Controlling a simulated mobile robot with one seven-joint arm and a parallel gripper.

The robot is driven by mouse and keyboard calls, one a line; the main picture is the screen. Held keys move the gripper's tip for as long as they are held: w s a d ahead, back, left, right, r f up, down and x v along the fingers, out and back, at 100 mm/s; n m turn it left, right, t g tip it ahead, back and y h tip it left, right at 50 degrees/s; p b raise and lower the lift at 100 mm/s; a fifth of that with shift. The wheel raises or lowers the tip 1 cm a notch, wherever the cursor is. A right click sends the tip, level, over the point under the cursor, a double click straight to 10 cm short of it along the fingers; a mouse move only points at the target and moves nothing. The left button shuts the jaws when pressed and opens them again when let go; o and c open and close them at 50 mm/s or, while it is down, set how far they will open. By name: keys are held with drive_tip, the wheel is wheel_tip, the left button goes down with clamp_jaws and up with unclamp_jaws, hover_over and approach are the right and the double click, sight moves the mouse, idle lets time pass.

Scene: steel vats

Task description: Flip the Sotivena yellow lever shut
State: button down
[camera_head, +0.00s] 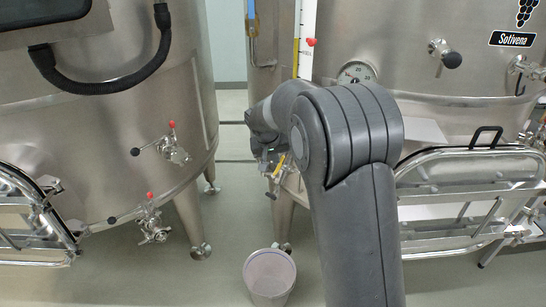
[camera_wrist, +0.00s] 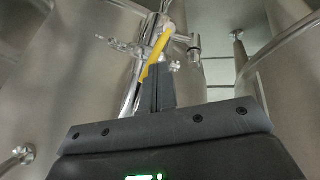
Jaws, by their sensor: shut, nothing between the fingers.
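The yellow lever (camera_wrist: 155,55) shows in the wrist view, on a metal valve fitting (camera_wrist: 148,35) of a steel vat. It runs slanting down from the fitting to the tip of my gripper (camera_wrist: 157,75). My gripper is shut and empty, and its fingers lie close beside the lever; I cannot tell if they touch it. In the head view a small part of the yellow lever (camera_head: 280,163) shows left of my arm. My arm hides most of my gripper and the valve there. The Sotivena label (camera_head: 512,39) is on the right vat (camera_head: 440,75).
A left vat (camera_head: 95,110) carries two small taps with red knobs (camera_head: 172,125). A white bucket (camera_head: 269,278) stands on the floor below my arm. An open-framed steel hatch (camera_head: 470,190) juts out at the right. A gauge (camera_head: 357,72) is behind my arm.

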drive_tip(key=shift+s+d+f+m+t+y, duration=0.1)
drive_tip(key=shift+s+d+m+t+y, duration=0.45)
drive_tip(key=shift+m, duration=0.45)
drive_tip(key=s+m+t, duration=0.1)
drive_tip(key=s+d+f+m+t, duration=0.1)
drive_tip(key=shift+s+d+f+m+y, duration=0.15)
drive_tip(key=shift+m+y, duration=0.1)
drive_tip(key=shift+m, duration=0.15)
drive_tip(key=m+t, duration=0.1)
drive_tip(key=s+f+m+t, duration=0.1)
drive_tip(key=m, duration=0.1)
drive_tip(key=s+m+t, duration=0.1)
drive_tip(key=m, duration=0.1)
drive_tip(key=shift+d+f, duration=0.2)
drive_tip(key=shift+f, duration=0.2)
